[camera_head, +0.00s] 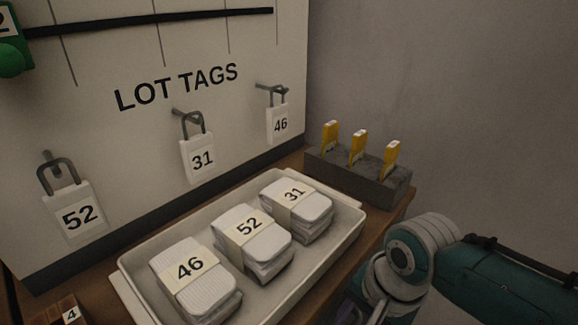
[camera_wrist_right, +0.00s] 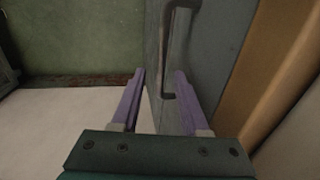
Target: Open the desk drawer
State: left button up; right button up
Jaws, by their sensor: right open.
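In the right wrist view a grey panel (camera_wrist_right: 217,45), which looks like the drawer front, carries a dark bar handle (camera_wrist_right: 166,60). My right gripper (camera_wrist_right: 158,85) is open, its two purple fingers pointing at the panel. The handle shows between and just beyond the fingertips; whether they touch it I cannot tell. In the head view my right arm reaches down beside the right edge of the wooden desk (camera_head: 386,222). The drawer is hidden there. My left gripper is out of view.
On the desk stands a white tray (camera_head: 128,276) with three banded sock stacks numbered 46, 52 and 31. A grey block (camera_head: 350,176) holds three yellow tags behind it. A board with lot tags 52, 31 and 46 stands at the back. A brown upright surface (camera_wrist_right: 268,75) is right of the gripper.

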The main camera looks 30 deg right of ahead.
jog(key=shift+c, duration=0.4)
grip_shut()
dwell(0.9)
